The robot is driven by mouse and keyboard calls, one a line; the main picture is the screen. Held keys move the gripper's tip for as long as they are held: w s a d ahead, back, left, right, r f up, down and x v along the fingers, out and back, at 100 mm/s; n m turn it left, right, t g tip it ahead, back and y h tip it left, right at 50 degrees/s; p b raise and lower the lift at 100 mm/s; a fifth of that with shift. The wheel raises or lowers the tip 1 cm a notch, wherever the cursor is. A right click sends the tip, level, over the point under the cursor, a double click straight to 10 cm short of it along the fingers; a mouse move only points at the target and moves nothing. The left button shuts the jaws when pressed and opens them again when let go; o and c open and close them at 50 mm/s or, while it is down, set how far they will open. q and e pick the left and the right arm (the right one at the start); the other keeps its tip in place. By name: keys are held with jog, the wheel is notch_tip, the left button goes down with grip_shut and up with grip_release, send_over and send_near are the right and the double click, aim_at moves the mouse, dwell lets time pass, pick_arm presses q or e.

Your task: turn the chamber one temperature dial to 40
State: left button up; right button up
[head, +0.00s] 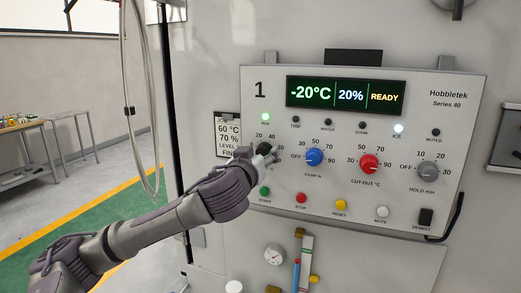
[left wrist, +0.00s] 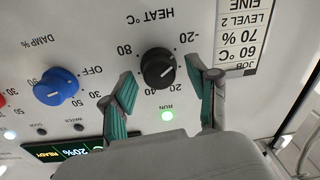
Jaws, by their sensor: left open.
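The black temperature dial (left wrist: 158,68), marked HEAT °C, shows upside down in the left wrist view. Marks of -20, 20, 40 and 80 are readable around it; I cannot tell surely where its pointer sits. My left gripper (left wrist: 159,76) is open, with one green-padded finger on each side of the dial and gaps between pads and knob. In the head view my left gripper (head: 265,153) is at the panel's left dial and covers most of it. The panel (head: 460,130) is numbered 1, and its display (head: 345,95) reads -20°C, 20%, READY. My right gripper is not in view.
A blue damp dial (head: 314,157), a red cut-out dial (head: 369,164) and a grey hold dial (head: 427,172) sit to the right. Coloured buttons, including red stop (head: 301,197), line the lower panel. A job card (head: 227,135) hangs left. A hose (head: 130,90) hangs farther left.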

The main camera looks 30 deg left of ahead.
pick_arm(q)
jog(key=shift+w, duration=0.1)
grip_shut()
dwell(0.4)
